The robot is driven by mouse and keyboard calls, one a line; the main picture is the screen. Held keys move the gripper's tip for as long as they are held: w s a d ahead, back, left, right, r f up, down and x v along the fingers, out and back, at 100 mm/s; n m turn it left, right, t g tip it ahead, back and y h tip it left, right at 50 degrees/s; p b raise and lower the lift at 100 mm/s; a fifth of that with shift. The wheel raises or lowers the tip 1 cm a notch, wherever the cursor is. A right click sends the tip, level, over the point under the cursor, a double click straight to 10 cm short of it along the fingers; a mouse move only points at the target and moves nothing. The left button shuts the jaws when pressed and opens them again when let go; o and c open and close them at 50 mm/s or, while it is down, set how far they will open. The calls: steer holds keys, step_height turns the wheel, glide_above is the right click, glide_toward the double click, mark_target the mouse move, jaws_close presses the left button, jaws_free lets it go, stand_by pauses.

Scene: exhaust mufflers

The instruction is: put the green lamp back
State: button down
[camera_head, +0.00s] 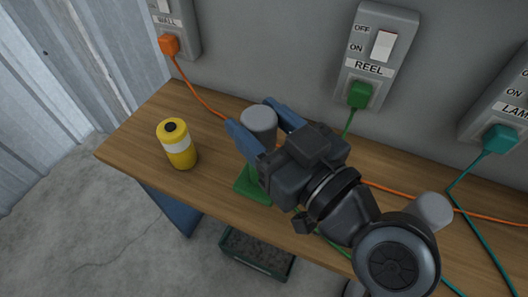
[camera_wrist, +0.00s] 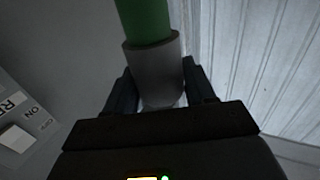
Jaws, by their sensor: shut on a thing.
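The green lamp has a grey cylindrical top (camera_head: 259,122) and a green body (camera_wrist: 145,20), which shows in the wrist view. My gripper (camera_head: 263,130) is shut on the grey part, with one blue finger on each side of it. The grey part (camera_wrist: 154,72) also sits between the dark fingers in the wrist view. A flat green patch (camera_head: 252,187) lies on the wooden bench below the lamp. My gripper hides most of the lamp's lower part in the head view, so I cannot tell whether it touches the patch.
A yellow can with a white band (camera_head: 177,145) stands left on the bench (camera_head: 133,134). A grey cylinder (camera_head: 431,211) is right of my arm. Wall switches marked REEL (camera_head: 374,55) and others have plugged orange, green and teal cables; some cross the bench. A dark green crate (camera_head: 257,252) is below.

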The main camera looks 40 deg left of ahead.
steer(key=shift+f, duration=2.45)
steer(key=shift+f+b, duration=0.2)
steer(key=shift+b, duration=0.25)
steer(key=shift+c, duration=1.9)
jaws_free()
steer(key=shift+r, duration=0.1)
steer(key=shift+r+p, duration=0.2)
steer(key=shift+p, duration=0.15)
steer(key=b+v, duration=0.2)
steer(key=v, duration=1)
steer(key=shift+s+f, duration=0.1)
